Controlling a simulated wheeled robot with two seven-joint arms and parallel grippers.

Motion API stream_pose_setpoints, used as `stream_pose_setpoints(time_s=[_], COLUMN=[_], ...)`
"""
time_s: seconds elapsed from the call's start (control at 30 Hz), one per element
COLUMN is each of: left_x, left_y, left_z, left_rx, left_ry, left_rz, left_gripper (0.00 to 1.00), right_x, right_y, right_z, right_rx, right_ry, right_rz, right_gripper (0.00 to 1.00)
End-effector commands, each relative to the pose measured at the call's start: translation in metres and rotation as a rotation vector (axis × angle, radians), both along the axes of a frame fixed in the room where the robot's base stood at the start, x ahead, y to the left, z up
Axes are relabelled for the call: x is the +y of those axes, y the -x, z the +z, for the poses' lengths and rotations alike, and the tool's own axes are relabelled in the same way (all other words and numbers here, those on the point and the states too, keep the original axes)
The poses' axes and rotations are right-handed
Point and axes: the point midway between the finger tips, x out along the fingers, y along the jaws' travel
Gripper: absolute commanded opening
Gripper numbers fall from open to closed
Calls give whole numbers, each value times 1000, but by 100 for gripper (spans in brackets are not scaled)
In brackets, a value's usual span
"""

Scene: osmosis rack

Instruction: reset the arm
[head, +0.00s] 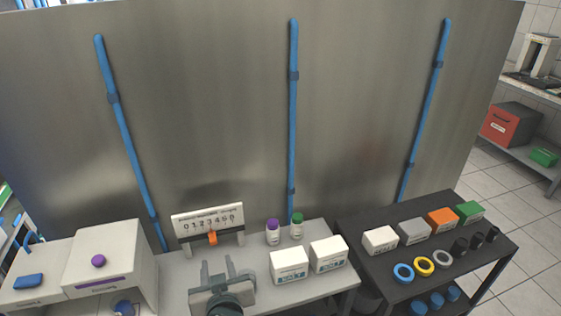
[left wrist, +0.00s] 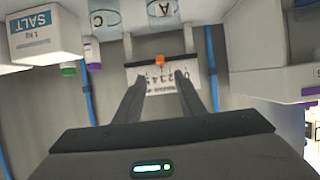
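My left gripper (head: 217,265) is in the lower middle of the head view, in front of the grey table. Its two fingers are apart with nothing between them, so it is open and empty. In the left wrist view its fingertips (left wrist: 159,82) stand apart too, and the scene is upside down. Behind them is a white number panel (head: 207,223) with an orange slider, also seen in the left wrist view (left wrist: 172,76). My right gripper shows in neither view.
White salt boxes (head: 290,264) and bottles with purple (head: 273,233) and green (head: 296,228) caps stand right of the gripper. A white box unit (head: 120,255) stands left. A black cart (head: 425,245) holds boxes and rings. A metal wall with blue pipes (head: 292,120) rises behind.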

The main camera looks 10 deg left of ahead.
Motion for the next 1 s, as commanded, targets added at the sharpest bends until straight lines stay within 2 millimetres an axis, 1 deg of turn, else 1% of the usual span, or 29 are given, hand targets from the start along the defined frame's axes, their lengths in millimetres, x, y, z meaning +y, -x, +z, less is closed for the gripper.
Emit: stream_pose_setpoints(time_s=[0.07, 0.17, 0.27, 0.37, 0.4, 0.47, 0.5, 0.6, 0.7, 0.8, 1.0], left_x=[0, 1, 1, -1, -2, -5, -8, -15, -21, -27, -38], left_y=[1, 8, 24, 50, 64, 85, 99, 131, 158, 182, 228], left_z=[-2, -12, -31, -60, -73, -91, -101, -121, -135, -144, -156], left_rx=[8, 42, 120, 240, 297, 384, 437, 550, 639, 713, 836], left_ry=[1, 5, 14, 30, 37, 49, 57, 75, 90, 103, 128], left_rz=[-2, -15, -47, -106, -138, -192, -228, -315, -393, -465, -601], left_gripper=[36, 36, 36, 36, 36, 36, 36, 36, 36, 36, 36], right_x=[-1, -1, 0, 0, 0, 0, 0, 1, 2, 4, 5], right_y=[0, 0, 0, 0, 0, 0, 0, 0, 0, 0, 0], right_z=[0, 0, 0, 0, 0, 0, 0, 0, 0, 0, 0], right_rx=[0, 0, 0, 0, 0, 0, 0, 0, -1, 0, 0], right_ry=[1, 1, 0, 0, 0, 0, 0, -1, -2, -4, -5], right_rz=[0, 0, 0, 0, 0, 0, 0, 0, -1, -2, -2], right_gripper=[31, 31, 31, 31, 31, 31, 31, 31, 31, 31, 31])
